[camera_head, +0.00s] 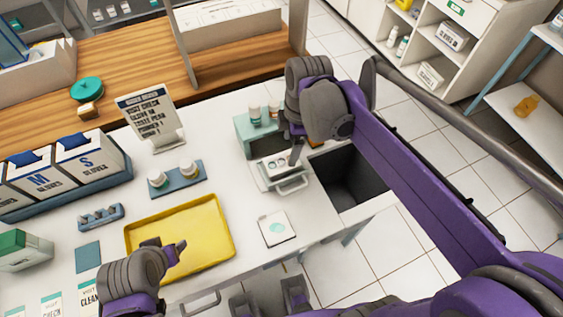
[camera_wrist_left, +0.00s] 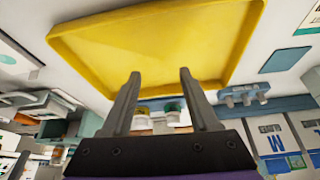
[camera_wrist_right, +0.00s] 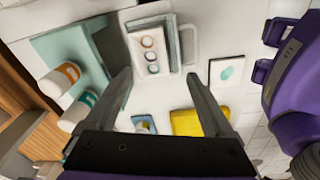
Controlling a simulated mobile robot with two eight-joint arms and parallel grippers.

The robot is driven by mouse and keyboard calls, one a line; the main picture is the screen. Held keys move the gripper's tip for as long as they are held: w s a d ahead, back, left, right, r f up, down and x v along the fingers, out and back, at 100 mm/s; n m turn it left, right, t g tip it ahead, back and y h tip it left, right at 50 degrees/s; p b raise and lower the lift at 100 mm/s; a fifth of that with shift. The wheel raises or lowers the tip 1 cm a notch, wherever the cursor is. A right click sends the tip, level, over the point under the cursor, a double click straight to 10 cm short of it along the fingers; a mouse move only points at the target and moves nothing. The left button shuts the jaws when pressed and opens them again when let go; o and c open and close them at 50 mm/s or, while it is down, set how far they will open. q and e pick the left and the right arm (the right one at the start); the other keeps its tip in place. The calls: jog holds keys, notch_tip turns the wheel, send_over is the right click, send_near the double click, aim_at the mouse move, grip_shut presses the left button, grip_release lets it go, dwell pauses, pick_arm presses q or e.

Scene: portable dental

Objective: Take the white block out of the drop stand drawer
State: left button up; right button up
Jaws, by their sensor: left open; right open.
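The teal drop stand (camera_head: 245,137) is on the white counter, with its drawer (camera_head: 291,184) pulled out toward the front. The white block, with a row of round openings, lies in the drawer in the right wrist view (camera_wrist_right: 152,66); my right gripper partly covers it in the head view. My right gripper (camera_head: 293,158) is open and empty above the drawer; its fingertips (camera_wrist_right: 157,78) are spread below the block in the right wrist view. My left gripper (camera_head: 178,250) is open and empty over the yellow tray (camera_head: 205,222).
Two bottles (camera_wrist_right: 60,80) stand on top of the drop stand. A dark opening (camera_head: 350,180) in the counter is just right of the drawer. A white card (camera_head: 277,228) lies in front, and a blue holder with bottles (camera_head: 176,181) stands to the left.

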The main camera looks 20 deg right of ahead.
aim_at(281, 164)
jog(key=w+f+n, duration=0.1)
jog(key=f, duration=0.2)
jog(key=a+f+n, duration=0.1)
jog(key=f, duration=0.2)
jog(key=w+f+n+g, duration=0.1)
jog(key=f, duration=0.3)
jog(key=shift+w+a+b, duration=0.15)
jog(key=shift+w+b, duration=0.15)
jog(key=shift+b, duration=0.1)
jog(key=c, duration=1.2)
